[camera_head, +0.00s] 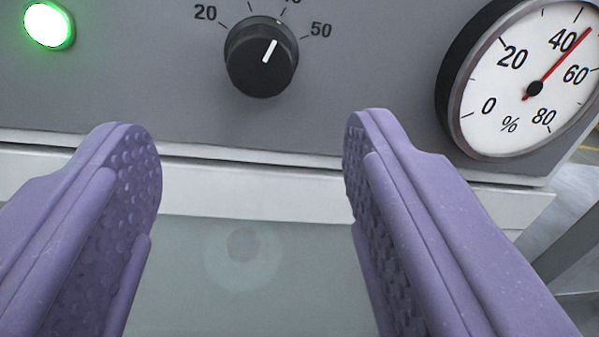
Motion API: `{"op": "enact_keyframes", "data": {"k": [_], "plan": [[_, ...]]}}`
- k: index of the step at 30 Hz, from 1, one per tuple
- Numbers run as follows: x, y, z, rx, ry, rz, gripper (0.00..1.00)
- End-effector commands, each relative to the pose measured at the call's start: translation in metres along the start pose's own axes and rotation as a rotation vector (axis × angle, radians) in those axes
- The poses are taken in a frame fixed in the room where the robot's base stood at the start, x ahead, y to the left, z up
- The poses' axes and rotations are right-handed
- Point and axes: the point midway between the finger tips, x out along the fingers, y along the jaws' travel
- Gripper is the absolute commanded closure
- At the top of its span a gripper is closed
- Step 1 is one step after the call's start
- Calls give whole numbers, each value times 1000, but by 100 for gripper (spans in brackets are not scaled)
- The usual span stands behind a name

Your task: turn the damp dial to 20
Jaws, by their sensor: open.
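The damp dial (261,66) is a round black knob with a white pointer line, on a grey panel at the top middle. Its pointer leans up and slightly right, toward the mark by the partly cut-off label between 20 and 50. The 20 label (205,12) is at the dial's upper left and the 50 label (320,30) at its right. My gripper (252,145) has two purple fingers with bumpy pads, spread wide and empty. The fingertips are below the dial in the picture, one to each side, and do not touch it.
A round percent gauge (520,75) with a red needle a little past 40 juts out at the right. A lit green lamp (48,25) is at the upper left. A pale ledge (255,190) runs below the panel. The panel around the dial is clear.

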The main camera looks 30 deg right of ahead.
Motion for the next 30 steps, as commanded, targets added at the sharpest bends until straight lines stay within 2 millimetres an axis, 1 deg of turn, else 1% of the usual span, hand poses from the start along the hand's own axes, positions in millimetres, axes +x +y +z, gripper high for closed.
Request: {"op": "enact_keyframes", "data": {"k": [2, 4, 9, 13, 18, 24, 25, 26, 27, 29, 30], "plan": [[4, 2, 4, -2, 0, 11, 40], [14, 2, 4, -1, 2, 12, 40], [46, 2, 5, 0, 2, 13, 40], [65, 2, 4, -1, 3, 11, 40], [75, 2, 2, -1, 3, 9, 40], [76, 2, 1, -2, 3, 9, 40], [76, 2, 1, -2, 3, 9, 42], [76, 2, 1, -2, 3, 9, 49], [76, 2, 1, -2, 3, 9, 58], [76, 2, 1, -2, 3, 9, 72], [76, 2, 1, -2, 3, 9, 81]]}}
